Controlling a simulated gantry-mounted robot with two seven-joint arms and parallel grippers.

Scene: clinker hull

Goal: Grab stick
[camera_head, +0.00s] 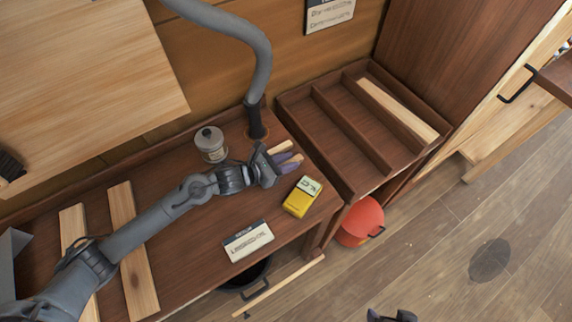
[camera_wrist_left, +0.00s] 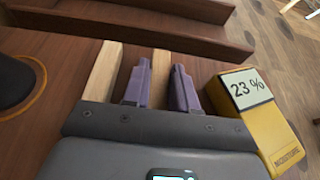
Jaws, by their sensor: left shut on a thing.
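My left gripper (camera_head: 287,162) is low over the bench top, its two purple fingers shut on a pale wooden stick. In the left wrist view the gripper (camera_wrist_left: 160,90) has this stick (camera_wrist_left: 160,72) between its fingers. A second pale stick (camera_wrist_left: 103,70) lies beside the left finger, outside the grip; its end also shows in the head view (camera_head: 280,146). The gripper body hides the near parts of both sticks. A dark shape at the bottom edge of the head view may be my right gripper (camera_head: 391,316); its jaws cannot be made out.
A yellow moisture meter (camera_head: 297,203) reading 23 % stands close right of the gripper. A grey canister (camera_head: 210,144), a label card (camera_head: 248,240) and two boards (camera_head: 134,250) are on the bench. A slotted tray (camera_head: 345,128) holds one strip (camera_head: 397,108). A red bucket (camera_head: 362,222) is below.

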